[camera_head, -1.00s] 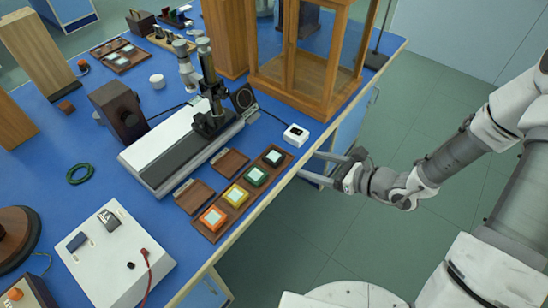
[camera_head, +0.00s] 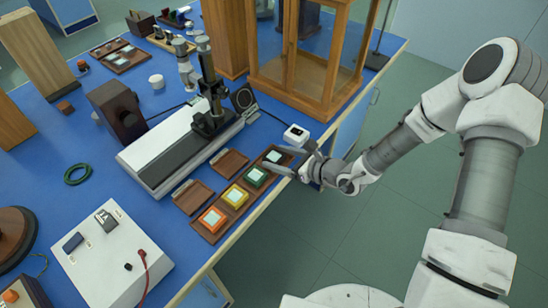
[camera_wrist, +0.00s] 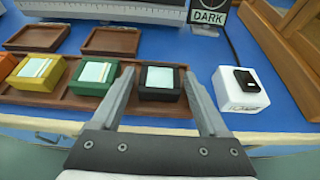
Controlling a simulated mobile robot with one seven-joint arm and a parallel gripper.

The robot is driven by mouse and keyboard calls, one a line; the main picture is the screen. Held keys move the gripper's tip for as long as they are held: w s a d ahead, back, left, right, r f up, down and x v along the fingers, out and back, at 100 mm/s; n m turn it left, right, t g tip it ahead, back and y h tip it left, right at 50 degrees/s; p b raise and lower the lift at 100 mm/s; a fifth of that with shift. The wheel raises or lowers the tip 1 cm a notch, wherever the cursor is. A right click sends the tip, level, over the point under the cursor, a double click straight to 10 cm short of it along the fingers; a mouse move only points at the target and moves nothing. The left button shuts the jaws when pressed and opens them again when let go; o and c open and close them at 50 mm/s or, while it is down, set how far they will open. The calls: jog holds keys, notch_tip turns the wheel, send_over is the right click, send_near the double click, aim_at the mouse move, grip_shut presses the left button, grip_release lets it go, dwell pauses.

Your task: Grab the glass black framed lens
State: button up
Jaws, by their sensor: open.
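The black framed lens (camera_wrist: 160,84) is a small black block with a pale glass square on top. It sits in the right end slot of a wooden tray (camera_wrist: 55,99), beside the green framed one. My gripper (camera_wrist: 158,78) is open, with one finger on each side of the black framed lens in the wrist view. The fingers look close to its sides; I cannot tell whether they touch it. In the head view my gripper (camera_head: 275,158) reaches over the table's edge at the tray's far end, and its fingers partly hide the black framed lens.
Green (camera_wrist: 94,77), yellow (camera_wrist: 39,72) and orange (camera_head: 212,219) framed blocks share the tray. A white box with a black top (camera_wrist: 240,88) stands just right of my gripper. Two empty wooden trays (camera_wrist: 112,42) lie behind. A wooden glass cabinet (camera_head: 308,95) stands farther back.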

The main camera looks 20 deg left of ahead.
aim_at(279, 161)
jog(key=shift+c, duration=0.3)
jog(key=c, duration=1.1)
jog(key=shift+o, duration=0.2)
jog(key=shift+r, duration=0.15)
jog(key=shift+r, duration=0.5)
jog(key=r, duration=0.3)
jog(key=shift+s+d+r+p, duration=0.1)
jog(key=shift+s+r+p, duration=0.15)
jog(key=shift+s+p, duration=0.15)
jog(key=s+d+r+p, duration=0.1)
jog(key=s+r+p, duration=0.5)
jog(key=s+p, duration=0.4)
jog(key=shift+s+r, duration=0.25)
jog(key=shift+s, duration=0.05)
